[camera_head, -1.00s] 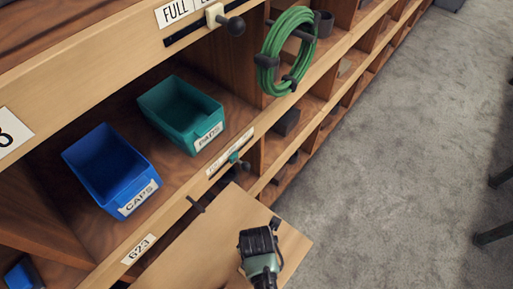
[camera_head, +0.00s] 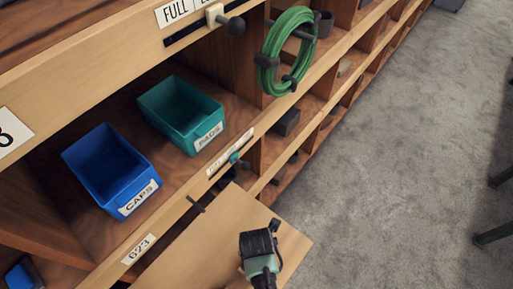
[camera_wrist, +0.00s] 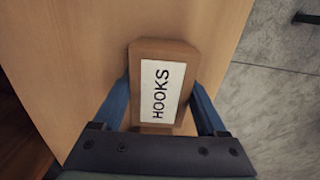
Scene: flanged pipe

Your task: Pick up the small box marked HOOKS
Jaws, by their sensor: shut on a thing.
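The small box marked HOOKS (camera_wrist: 180,55) is brown with a white label (camera_wrist: 161,92) and fills the middle of the wrist view. My gripper (camera_wrist: 164,95) has a blue finger on each side of it and is shut on it. In the head view my gripper (camera_head: 259,243) is over the light wooden board at the bottom, and the box is hidden there. The box is close over the board's surface in the wrist view. I cannot tell whether it still touches the board.
The light wooden board (camera_head: 215,225) juts out from the shelf unit. A blue CAPS bin (camera_head: 108,165) and a green PADS bin (camera_head: 180,110) stand on the shelf above. A green coil (camera_head: 290,45) hangs on the unit. Grey floor (camera_head: 400,150) lies open to the right.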

